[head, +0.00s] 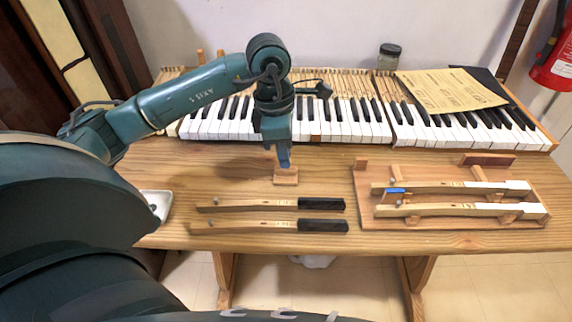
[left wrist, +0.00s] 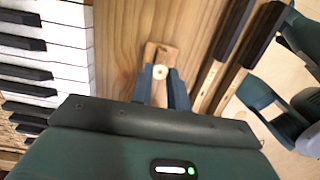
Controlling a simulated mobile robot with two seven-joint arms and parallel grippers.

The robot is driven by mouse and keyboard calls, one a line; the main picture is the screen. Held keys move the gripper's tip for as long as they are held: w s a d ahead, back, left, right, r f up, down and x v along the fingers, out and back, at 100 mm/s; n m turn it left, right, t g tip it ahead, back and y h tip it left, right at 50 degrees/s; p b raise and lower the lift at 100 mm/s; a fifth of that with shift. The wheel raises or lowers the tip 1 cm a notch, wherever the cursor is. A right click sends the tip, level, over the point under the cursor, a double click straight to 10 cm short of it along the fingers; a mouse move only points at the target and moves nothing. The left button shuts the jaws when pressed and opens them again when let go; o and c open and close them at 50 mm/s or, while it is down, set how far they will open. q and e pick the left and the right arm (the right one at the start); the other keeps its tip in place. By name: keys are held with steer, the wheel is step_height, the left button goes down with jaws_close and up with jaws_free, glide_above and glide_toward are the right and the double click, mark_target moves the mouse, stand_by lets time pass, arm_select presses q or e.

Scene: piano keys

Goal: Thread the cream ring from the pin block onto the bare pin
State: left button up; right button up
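The pin block (head: 287,181) is a small light-wood block on the table, in front of the keyboard. It also shows in the left wrist view (left wrist: 167,51). The cream ring (left wrist: 159,72) is at the block, with a small dark hole in its middle. My left gripper (head: 284,163) points down at the block. In the left wrist view its two blue-grey fingers (left wrist: 160,80) stand on either side of the ring, close to it. Whether they touch it I cannot tell. In the head view the fingers hide the ring. I cannot pick out the bare pin. My right gripper is not in view.
The piano keyboard (head: 340,119) lies along the back. Two loose keys with dark ends (head: 270,204) (head: 265,227) lie in front of the block. A wooden stand (head: 447,221) at right holds two white-ended keys and a blue piece (head: 394,191). A white dish (head: 157,204) is at left.

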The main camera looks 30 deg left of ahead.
arm_select(q)
steer(key=shift+r, duration=0.55)
steer(key=shift+r+p, duration=2.2)
steer(key=shift+r, duration=0.75)
steer(key=shift+f, duration=0.1)
